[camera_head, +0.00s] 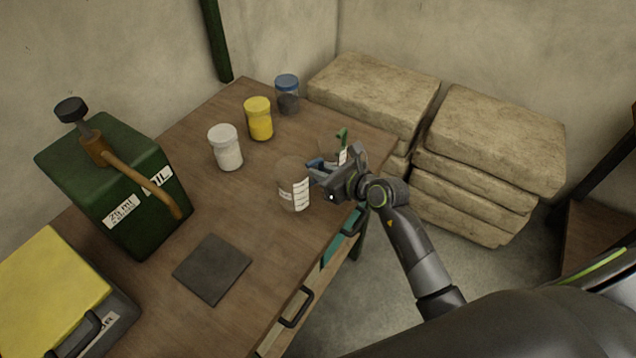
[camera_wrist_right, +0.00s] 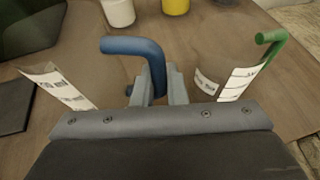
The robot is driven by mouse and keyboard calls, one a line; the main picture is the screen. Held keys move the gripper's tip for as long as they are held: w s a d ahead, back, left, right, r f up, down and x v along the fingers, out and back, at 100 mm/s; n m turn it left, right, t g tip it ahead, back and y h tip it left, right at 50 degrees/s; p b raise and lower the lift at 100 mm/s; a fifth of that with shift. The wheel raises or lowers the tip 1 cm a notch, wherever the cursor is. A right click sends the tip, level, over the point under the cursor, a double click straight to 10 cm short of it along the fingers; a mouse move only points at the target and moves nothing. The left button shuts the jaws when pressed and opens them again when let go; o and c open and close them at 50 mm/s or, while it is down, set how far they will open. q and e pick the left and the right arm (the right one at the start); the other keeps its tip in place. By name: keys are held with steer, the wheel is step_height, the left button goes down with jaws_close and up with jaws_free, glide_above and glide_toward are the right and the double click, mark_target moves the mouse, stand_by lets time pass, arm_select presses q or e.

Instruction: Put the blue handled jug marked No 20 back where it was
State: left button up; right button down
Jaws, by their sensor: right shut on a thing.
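A clear jug (camera_head: 293,186) with a white scale label stands upright at the table's right side. Its blue handle (camera_wrist_right: 128,46) is between the fingers of my right gripper (camera_head: 318,172), which is shut on it. In the right wrist view, my gripper (camera_wrist_right: 157,88) has the jug's label (camera_wrist_right: 62,88) to its left. The number on the jug is too small to read. I cannot tell whether its base touches the table. A second clear jug with a green handle (camera_head: 343,135) stands just behind my gripper; its handle also shows in the right wrist view (camera_wrist_right: 270,40). My left gripper is out of view.
The wooden table (camera_head: 190,262) holds a dark square mat (camera_head: 212,268), a green can (camera_head: 120,190), and a yellow-topped box (camera_head: 50,285). White (camera_head: 226,148), yellow (camera_head: 259,119) and blue-lidded (camera_head: 287,95) jars stand behind.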

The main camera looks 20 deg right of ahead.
steer(key=shift+f, duration=1.9)
steer(key=shift+f+b, duration=0.2)
steer(key=shift+b, duration=0.15)
steer(key=c, duration=1.5)
jaws_free()
steer(key=shift+r, duration=0.1)
steer(key=shift+o, duration=0.2)
steer(key=shift+r, duration=0.15)
steer(key=v, duration=1.2)
